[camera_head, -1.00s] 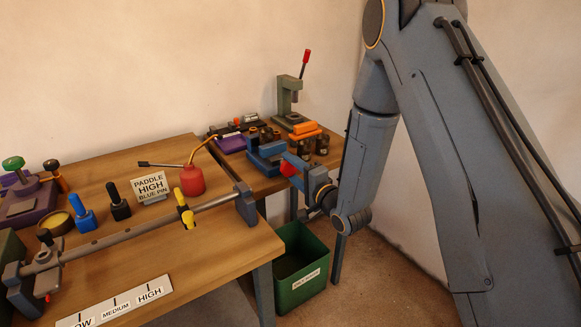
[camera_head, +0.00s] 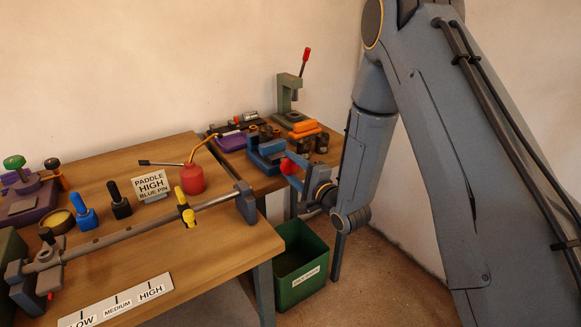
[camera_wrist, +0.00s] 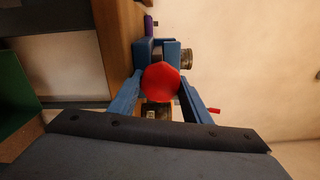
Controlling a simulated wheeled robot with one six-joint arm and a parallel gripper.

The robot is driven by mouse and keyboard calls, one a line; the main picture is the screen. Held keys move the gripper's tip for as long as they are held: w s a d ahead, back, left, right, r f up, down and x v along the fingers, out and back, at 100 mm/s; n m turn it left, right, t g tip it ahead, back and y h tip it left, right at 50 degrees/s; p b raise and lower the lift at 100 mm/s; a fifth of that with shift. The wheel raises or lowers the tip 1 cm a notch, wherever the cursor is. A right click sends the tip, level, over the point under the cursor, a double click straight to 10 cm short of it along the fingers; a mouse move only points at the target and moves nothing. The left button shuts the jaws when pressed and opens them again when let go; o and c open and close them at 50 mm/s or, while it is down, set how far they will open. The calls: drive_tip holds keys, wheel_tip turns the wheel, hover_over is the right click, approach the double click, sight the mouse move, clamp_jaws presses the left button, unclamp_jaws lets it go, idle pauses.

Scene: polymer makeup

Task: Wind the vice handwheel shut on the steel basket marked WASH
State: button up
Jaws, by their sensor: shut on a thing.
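The blue vice (camera_head: 266,157) sits near the front edge of the far table. Its red handwheel (camera_head: 289,166) faces out toward my arm and also shows in the wrist view (camera_wrist: 160,83). My gripper (camera_head: 292,172) has its two blue fingers on either side of the wheel and is shut on it. In the wrist view my gripper (camera_wrist: 160,98) holds the wheel at its rim, with the vice jaws behind. No WASH mark can be read, and I cannot pick out the basket; the wheel and fingers hide part of the vice.
Orange blocks (camera_head: 303,128), dark jars (camera_head: 321,143) and a green press (camera_head: 288,93) stand beside and behind the vice. A green bin (camera_head: 302,280) stands on the floor below. The near table (camera_head: 225,245) holds a red oil can (camera_head: 192,178) and a long rod.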

drive_tip(key=o, duration=1)
drive_tip(key=shift+s, duration=0.1)
drive_tip(key=shift+f, duration=0.1)
drive_tip(key=shift+n, duration=0.3)
